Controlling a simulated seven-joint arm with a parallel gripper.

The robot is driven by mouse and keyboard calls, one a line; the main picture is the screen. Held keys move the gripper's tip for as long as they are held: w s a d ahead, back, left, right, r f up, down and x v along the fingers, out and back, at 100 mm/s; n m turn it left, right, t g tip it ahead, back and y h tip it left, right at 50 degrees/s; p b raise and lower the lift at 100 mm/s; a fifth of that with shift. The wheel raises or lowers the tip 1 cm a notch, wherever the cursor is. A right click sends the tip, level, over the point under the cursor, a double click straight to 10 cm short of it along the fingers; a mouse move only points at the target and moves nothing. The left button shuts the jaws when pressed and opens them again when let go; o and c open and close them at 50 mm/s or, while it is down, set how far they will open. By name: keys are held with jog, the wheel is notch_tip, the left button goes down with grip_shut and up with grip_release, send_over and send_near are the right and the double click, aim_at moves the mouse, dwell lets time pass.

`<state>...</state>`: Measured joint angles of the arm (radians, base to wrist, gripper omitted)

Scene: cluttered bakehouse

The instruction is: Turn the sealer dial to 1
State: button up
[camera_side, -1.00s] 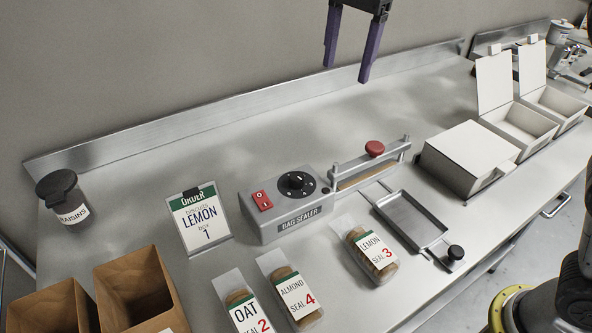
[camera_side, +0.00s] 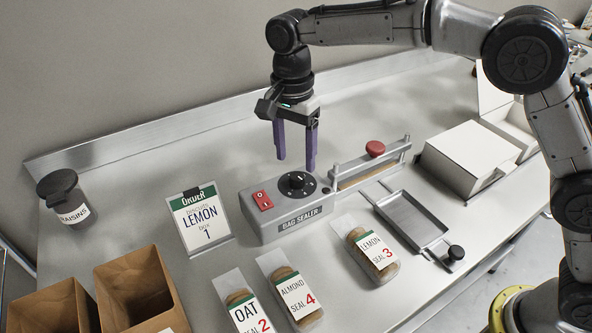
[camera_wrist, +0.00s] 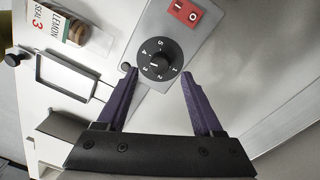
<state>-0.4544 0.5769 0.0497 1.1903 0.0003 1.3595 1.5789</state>
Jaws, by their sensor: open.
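The bag sealer (camera_side: 272,226) is a grey box on the steel bench, with a round black dial (camera_side: 297,182) on its top. In the wrist view the dial (camera_wrist: 159,61) shows white numbers around its knob and a short white mark on the knob. I cannot tell for sure which number the mark points to. My gripper (camera_side: 296,163) is open and empty, pointing down just above the dial. In the wrist view its purple fingers (camera_wrist: 158,72) lie to either side of the knob, apart from it.
A red switch (camera_side: 262,200) sits left of the dial, and a sealing bar with a red knob (camera_side: 375,148) stands to the right. An order card (camera_side: 200,217) reads lemon, box 1. Bags labelled oat seal 2, almond seal 4 and lemon seal 3 (camera_side: 372,252) lie in front.

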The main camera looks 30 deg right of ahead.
aim_at(296, 176)
jog(key=shift+f, duration=2.4)
grip_shut()
